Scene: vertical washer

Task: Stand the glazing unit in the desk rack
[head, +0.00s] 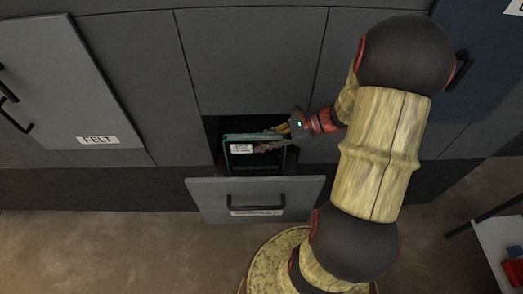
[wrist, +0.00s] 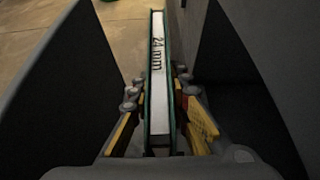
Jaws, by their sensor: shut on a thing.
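The glazing unit (head: 277,160) is a thin pane with dark green edges and a small white label. In the head view it stands in or just above the opening of a pulled-out drawer. In the wrist view the glazing unit (wrist: 158,40) is seen edge-on, with a white strip reading "24 mm" between green faces. My gripper (head: 268,140) is shut on it from the right in the head view. The fingers of my gripper (wrist: 160,95) press on both faces. I cannot identify the desk rack.
The open drawer (head: 205,193) has a grey front with a black handle and a label. Grey cabinet fronts (head: 250,60) stand close behind; the door at left is labelled FELT (head: 98,140). A pale table (head: 492,238) with red and blue items is at lower right. The floor at left is clear.

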